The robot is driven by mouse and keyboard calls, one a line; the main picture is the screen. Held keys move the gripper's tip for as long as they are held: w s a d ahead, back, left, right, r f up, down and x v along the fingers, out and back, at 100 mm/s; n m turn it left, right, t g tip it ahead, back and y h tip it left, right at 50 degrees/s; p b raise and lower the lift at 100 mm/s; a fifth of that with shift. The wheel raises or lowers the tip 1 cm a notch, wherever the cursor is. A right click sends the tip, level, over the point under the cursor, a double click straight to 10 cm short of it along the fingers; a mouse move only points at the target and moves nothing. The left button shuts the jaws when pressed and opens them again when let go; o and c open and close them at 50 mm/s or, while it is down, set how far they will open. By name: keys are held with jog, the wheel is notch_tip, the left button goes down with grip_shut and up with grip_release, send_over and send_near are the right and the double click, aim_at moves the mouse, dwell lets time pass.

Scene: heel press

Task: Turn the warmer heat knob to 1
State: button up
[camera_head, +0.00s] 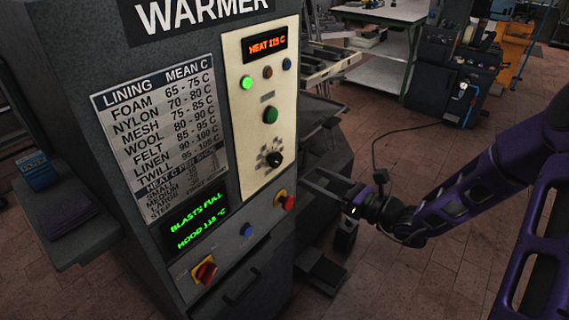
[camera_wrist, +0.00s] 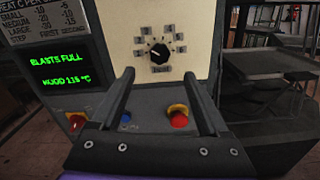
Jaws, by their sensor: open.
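The warmer (camera_head: 150,60) is a dark grey cabinet with a cream control panel (camera_head: 262,90). Its heat knob (camera_head: 275,159) is small, black and round, low on that panel, with a ring of small labels. In the wrist view the knob (camera_wrist: 159,52) shows a white mark toward its left side; the labels are too small to read. My gripper (camera_head: 308,180) is to the right of the panel and a little lower than the knob. In the wrist view its two fingers (camera_wrist: 158,76) are apart and empty, with the knob seen beyond and between their tips, not touched.
Below the panel are a red button on a yellow base (camera_head: 285,200), a blue button (camera_head: 246,230) and a red-yellow switch (camera_head: 204,270). The orange display (camera_head: 265,45) reads HEAT 115 C. The green screen (camera_head: 197,220) reads BLASTS FULL, HOOD 115 °C. Dark machinery (camera_wrist: 270,80) stands right.

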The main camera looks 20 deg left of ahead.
aim_at(278, 161)
jog(key=x, duration=1)
jog(key=shift+a, duration=0.1)
grip_shut()
jog(key=shift+f+b, duration=0.1)
jog(key=shift+b, duration=0.3)
jog(key=n+b, duration=0.3)
jog(key=shift+f+n, duration=0.15)
jog(key=shift+n, duration=0.15)
jog(key=n+b, duration=0.3)
jog(key=shift+s+n, duration=0.1)
jog(key=shift+n, duration=0.2)
jog(key=shift+b, duration=0.3)
